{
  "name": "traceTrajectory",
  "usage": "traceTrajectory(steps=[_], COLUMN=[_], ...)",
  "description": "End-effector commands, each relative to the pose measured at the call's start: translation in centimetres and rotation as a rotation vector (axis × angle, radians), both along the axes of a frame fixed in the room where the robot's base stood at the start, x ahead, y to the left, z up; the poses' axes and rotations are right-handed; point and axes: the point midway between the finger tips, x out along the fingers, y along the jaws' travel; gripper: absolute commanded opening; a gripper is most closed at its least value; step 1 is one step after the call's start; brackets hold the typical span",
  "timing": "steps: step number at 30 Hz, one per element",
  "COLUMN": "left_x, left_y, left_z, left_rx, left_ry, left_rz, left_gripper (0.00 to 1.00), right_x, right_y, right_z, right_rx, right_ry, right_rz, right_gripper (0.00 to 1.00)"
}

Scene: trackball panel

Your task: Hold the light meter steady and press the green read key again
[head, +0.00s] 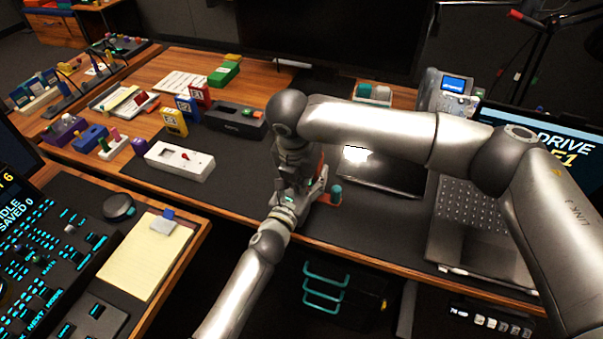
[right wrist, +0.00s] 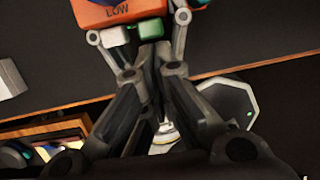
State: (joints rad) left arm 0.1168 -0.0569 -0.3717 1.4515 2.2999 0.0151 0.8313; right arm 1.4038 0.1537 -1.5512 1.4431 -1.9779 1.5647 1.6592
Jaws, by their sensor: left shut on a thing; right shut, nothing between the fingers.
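The light meter (right wrist: 118,12) is orange, marked LOW, with a dark blue part at the top edge of the right wrist view. Its green key (right wrist: 151,28) sits at the near edge beside a pale grey-green key (right wrist: 114,36). In the head view, an orange end of the meter (head: 333,202) with a teal dome shows beside the grippers; the rest is hidden. My left gripper (head: 312,193) is shut on the meter. My right gripper (right wrist: 150,50) is shut and empty, its tips right by the green key. I cannot tell whether they touch it.
A laptop (head: 465,235) stands at the right and a dark tablet (head: 375,175) lies behind the grippers. The dark mat (head: 235,180) between is clear.

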Motion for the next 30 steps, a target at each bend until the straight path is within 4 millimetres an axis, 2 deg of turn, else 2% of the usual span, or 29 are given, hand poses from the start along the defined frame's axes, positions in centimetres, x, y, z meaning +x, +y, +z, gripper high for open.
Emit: traceTrajectory(steps=[8,15,25,30], left_x=[0.0,0.0,-0.1,-0.1], left_y=[0.0,0.0,-0.1,-0.1], left_z=[0.0,0.0,0.0,-0.1], left_rx=[0.0,0.0,-0.001,0.0], left_ry=[0.0,0.0,-0.002,0.0], left_rz=[0.0,0.0,-0.003,-0.003], left_gripper=[0.28,0.28,0.28,0.28], right_x=[0.0,1.8,2.1,1.8], right_y=[0.0,-0.7,-1.0,-0.8], right_z=[0.0,0.0,0.2,1.9], right_rx=[0.0,-0.001,-0.003,-0.001], right_ry=[0.0,-0.001,-0.007,-0.01], right_rz=[0.0,-0.003,-0.006,-0.006], right_gripper=[0.0,0.0,0.0,0.0])
